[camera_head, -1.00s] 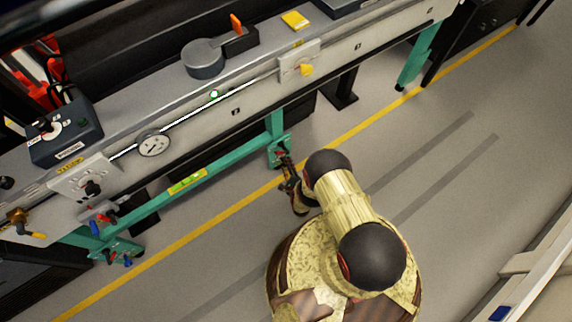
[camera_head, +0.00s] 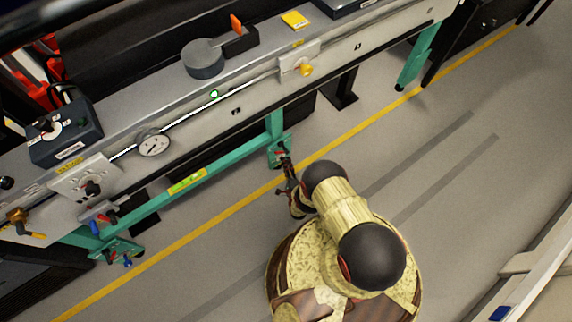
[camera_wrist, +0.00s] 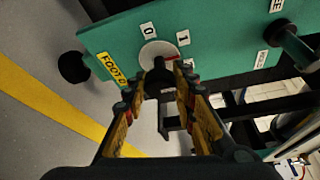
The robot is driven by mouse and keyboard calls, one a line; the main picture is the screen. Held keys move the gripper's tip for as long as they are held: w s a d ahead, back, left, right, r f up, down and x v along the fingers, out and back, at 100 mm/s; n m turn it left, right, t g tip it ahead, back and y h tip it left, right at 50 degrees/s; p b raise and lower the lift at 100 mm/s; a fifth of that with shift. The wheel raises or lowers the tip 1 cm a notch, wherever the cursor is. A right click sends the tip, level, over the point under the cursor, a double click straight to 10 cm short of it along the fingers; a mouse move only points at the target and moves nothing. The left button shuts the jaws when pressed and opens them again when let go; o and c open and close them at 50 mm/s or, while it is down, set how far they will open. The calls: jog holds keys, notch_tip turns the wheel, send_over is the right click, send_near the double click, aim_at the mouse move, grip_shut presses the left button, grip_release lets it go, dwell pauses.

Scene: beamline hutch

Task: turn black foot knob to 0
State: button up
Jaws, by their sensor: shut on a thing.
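The black foot knob (camera_wrist: 159,78) stands out from a white round dial (camera_wrist: 157,50) on a teal plate (camera_wrist: 215,30) in the wrist view. A "0" label (camera_wrist: 149,30) and a "1" label (camera_wrist: 183,38) sit beside the dial. A red mark (camera_wrist: 170,59) shows at the dial's right side, nearer the "1" than the "0". My gripper (camera_wrist: 160,82) is shut on the knob, one finger on each side; the fingers partly hide it. In the head view my gripper (camera_head: 287,170) is at the teal foot plate (camera_head: 278,152), and the knob is too small to make out.
A yellow "FOOT" label (camera_wrist: 111,66) and a black round part (camera_wrist: 73,67) are left of the dial. Another black part (camera_wrist: 292,45) juts out at right. The bench (camera_head: 240,115) with dials and knobs runs above. The floor (camera_head: 440,150) is clear.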

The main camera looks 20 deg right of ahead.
jog(key=o, duration=1.2)
jog(key=shift+c, duration=0.2)
jog(key=shift+r, duration=1.05)
jog(key=o, duration=0.9)
jog(key=r, duration=0.7)
jog(key=shift+w+d+r, duration=0.1)
jog(key=shift+w+r, duration=0.1)
jog(key=shift+w, duration=0.1)
jog(key=shift+d+r, duration=0.1)
jog(key=shift+r, duration=0.15)
jog(key=shift+c, duration=0.7)
jog(key=shift+s+d, duration=0.1)
jog(key=c, duration=0.6)
jog(key=shift+s, duration=0.1)
jog(key=shift+c, duration=0.8)
